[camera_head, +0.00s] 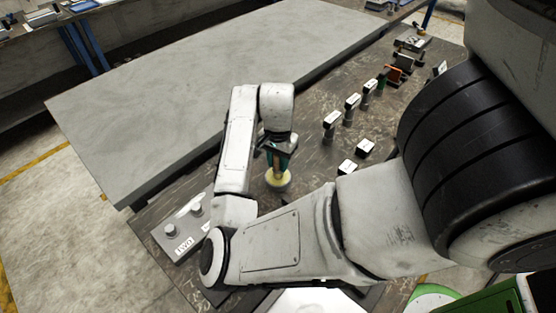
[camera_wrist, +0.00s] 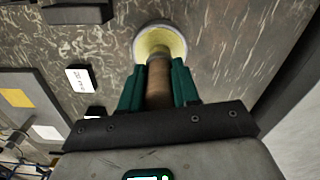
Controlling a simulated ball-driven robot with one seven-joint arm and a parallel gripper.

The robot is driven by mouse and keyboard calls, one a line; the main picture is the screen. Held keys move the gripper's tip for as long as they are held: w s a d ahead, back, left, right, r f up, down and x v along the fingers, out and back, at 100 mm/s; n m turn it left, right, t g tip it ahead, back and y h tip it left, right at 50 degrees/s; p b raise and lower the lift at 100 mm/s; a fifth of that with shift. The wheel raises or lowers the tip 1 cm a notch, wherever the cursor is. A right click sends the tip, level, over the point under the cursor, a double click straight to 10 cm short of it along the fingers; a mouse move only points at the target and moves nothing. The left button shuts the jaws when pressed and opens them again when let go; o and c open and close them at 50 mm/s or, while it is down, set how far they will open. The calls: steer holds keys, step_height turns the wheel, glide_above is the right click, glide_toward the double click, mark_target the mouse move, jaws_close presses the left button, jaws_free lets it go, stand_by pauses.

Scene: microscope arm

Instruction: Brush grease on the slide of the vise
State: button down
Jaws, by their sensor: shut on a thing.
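My gripper (camera_head: 279,158) points down over the dark worktable and is shut on a brown wooden handle, likely the brush. In the wrist view the handle (camera_wrist: 159,84) stands between the green fingers (camera_wrist: 158,92). Its far end meets a round pale dish with yellow content (camera_wrist: 160,42), likely the grease; it also shows in the head view (camera_head: 280,183). Bristles are hidden, and I cannot tell whether they touch the yellow content. I cannot clearly identify the vise; a dark and orange device (camera_head: 396,72) stands toward the far right end of the table.
Several upright labelled pieces (camera_head: 351,104) stand in a row right of my gripper, with small labelled blocks (camera_head: 364,148) nearer. A grey block labelled "Two" (camera_head: 180,232) with two knobs lies at the left. A large grey slab surface (camera_head: 215,80) behind is clear.

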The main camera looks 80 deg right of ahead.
steer(key=shift+r+p, duration=3.2)
steer(key=shift+r, duration=0.3)
